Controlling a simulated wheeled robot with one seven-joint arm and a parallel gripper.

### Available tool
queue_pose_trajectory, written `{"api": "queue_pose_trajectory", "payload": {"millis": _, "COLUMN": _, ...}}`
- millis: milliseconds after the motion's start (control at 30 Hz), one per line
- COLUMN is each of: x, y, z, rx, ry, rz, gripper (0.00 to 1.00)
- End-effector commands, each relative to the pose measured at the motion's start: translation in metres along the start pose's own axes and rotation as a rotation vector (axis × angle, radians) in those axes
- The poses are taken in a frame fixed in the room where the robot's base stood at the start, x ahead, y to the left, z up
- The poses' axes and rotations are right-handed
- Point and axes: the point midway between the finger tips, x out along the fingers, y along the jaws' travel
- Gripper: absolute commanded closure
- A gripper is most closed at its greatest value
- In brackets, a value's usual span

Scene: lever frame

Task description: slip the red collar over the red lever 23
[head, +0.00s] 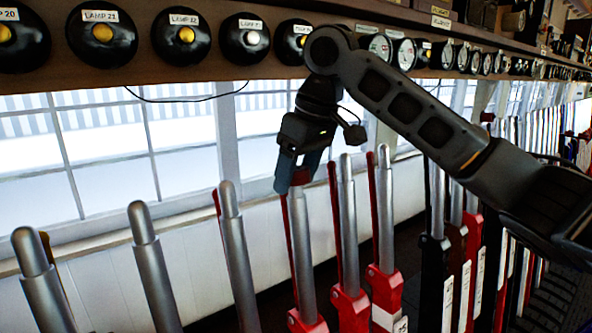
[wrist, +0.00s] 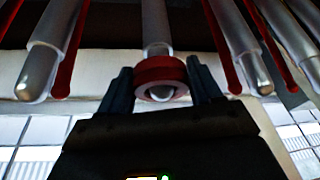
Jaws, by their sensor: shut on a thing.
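The red collar (head: 300,177) is a thick ring held between the fingers of my gripper (head: 296,170), which is shut on it. It is at the top of a silver lever (head: 304,245) with a red base and a thin red rod beside it. In the wrist view the collar (wrist: 160,71) is around the lever's top end. The rounded tip shows through the ring's opening, and the lever's shaft (wrist: 155,22) continues beyond it. The lever's number cannot be read. In the head view the fingers partly hide the collar and hide the lever's tip.
Similar silver levers stand close on both sides, one to the left (head: 235,255) and one to the right (head: 348,225). More red and black levers stand farther right. A shelf with lamps (head: 103,36) and gauges runs above. Windows (head: 100,145) are behind.

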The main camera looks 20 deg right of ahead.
Motion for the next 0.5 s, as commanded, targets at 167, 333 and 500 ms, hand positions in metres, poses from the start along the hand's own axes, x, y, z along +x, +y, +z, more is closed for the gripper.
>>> {"api": "queue_pose_trajectory", "payload": {"millis": 167, "x": 0.0047, "y": 0.0, "z": 0.0023, "rx": 0.0, "ry": 0.0, "rz": -0.001, "gripper": 0.63}}
{"api": "queue_pose_trajectory", "payload": {"millis": 333, "x": 0.0083, "y": -0.0003, "z": 0.0041, "rx": 0.0, "ry": 0.0, "rz": -0.001, "gripper": 0.63}}
{"api": "queue_pose_trajectory", "payload": {"millis": 500, "x": 0.0092, "y": -0.0002, "z": 0.0046, "rx": 0.0, "ry": 0.001, "rz": -0.001, "gripper": 0.63}}
